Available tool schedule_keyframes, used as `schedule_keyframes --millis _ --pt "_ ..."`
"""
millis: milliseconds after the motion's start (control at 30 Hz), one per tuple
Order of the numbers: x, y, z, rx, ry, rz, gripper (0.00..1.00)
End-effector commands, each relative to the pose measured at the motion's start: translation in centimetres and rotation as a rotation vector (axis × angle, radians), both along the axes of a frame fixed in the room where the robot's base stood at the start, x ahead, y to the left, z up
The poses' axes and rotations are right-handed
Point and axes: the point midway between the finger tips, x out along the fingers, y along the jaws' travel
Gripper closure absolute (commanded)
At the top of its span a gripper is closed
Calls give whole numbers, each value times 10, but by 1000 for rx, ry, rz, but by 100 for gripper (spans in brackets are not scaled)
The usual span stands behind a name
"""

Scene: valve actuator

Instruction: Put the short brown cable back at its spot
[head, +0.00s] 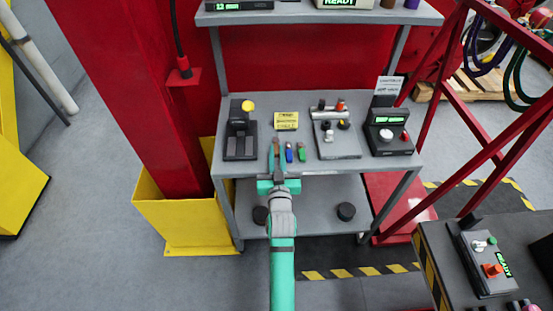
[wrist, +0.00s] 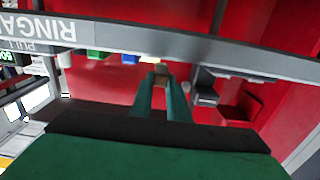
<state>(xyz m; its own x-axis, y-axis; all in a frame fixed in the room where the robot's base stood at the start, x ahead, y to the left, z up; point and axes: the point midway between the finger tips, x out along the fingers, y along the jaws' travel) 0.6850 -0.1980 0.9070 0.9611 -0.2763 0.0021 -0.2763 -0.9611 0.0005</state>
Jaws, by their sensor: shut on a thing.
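My gripper (head: 277,158) reaches the front edge of the grey bench, with its fingers close together. It is shut on a small brown piece (head: 276,143), seemingly the short brown cable, which shows just beyond the fingertips. In the wrist view my gripper (wrist: 161,82) points away, and a small brownish end (wrist: 162,70) shows at its tips. The fingers hide most of the piece, and I cannot tell whether it touches the bench. A blue piece (head: 289,153) and a green piece (head: 301,152) sit just to the right, beside a yellow label (head: 286,121).
A black device with a yellow knob (head: 241,133) stands left on the bench (head: 262,102). A plate with fittings (head: 338,141) and a black box with a green display (head: 388,133) stand right. A red column (head: 150,90) rises at left. A lower shelf (head: 320,190) lies underneath.

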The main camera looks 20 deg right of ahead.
Motion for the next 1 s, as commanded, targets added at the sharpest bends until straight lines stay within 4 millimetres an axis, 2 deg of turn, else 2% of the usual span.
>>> schedule_keyframes --millis 33,167,567,600,633,1000 --pt "-1 0 -10 1 4 0 100" --pt "-1 0 -25 2 4 0 100" --pt "-1 1 -29 0 1 1 100" --pt "-1 1 -28 0 1 1 76" --pt "-1 1 -28 0 1 1 68" --pt "-1 1 -25 0 0 1 66"
